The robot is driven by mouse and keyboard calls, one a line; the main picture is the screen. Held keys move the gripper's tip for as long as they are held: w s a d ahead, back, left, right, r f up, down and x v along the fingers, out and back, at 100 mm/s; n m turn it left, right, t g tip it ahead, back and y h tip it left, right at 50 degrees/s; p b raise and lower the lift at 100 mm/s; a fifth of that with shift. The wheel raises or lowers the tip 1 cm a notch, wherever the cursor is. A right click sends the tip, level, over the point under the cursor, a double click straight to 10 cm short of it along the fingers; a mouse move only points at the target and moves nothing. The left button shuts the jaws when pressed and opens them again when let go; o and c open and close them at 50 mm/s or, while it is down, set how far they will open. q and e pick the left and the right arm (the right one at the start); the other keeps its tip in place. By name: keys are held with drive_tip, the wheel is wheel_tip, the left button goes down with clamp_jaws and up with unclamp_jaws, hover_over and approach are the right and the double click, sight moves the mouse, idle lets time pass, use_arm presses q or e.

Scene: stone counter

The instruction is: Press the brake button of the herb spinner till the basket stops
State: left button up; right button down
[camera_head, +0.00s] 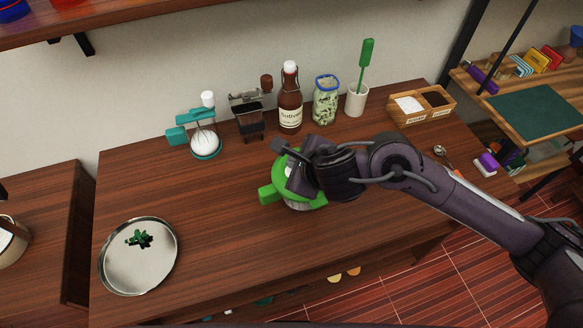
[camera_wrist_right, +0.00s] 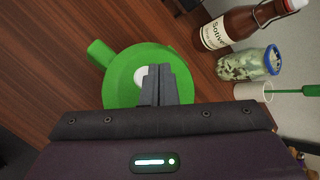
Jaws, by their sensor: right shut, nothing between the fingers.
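The herb spinner (camera_head: 268,193) stands near the middle of the wooden counter, with a green lid, a green side handle and a clear lower body partly showing. My right gripper (camera_head: 287,170) is over its lid, and my arm covers much of the spinner. In the right wrist view the green lid (camera_wrist_right: 122,77) has a white round button (camera_wrist_right: 140,75) at its middle. The shut, empty fingertips (camera_wrist_right: 158,74) are over or against the button's edge; I cannot tell if they touch it. The basket inside is hidden. My left gripper is not in view.
Behind the spinner stand a brown bottle (camera_head: 290,105), a herb jar (camera_head: 325,103) and a white cup (camera_head: 356,101) with a green brush. A teal-based device (camera_head: 205,146) and a dark grinder (camera_head: 250,122) are at back left. A metal plate (camera_head: 125,270) with herbs lies front left.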

idle(0.8)
drive_tip(key=shift+f+b, duration=0.4)
drive_tip(key=shift+b, duration=0.15)
drive_tip(key=shift+f+b, duration=0.6)
drive_tip(key=shift+b, duration=0.1)
idle(0.6)
drive_tip(key=shift+r, duration=0.1)
idle(2.2)
drive_tip(key=shift+r+p, duration=0.85)
drive_tip(key=shift+r, duration=0.05)
wheel_tip(320, 180, up, 5)
drive_tip(key=p, duration=0.4)
drive_tip(key=shift+r, duration=0.1)
idle(0.3)
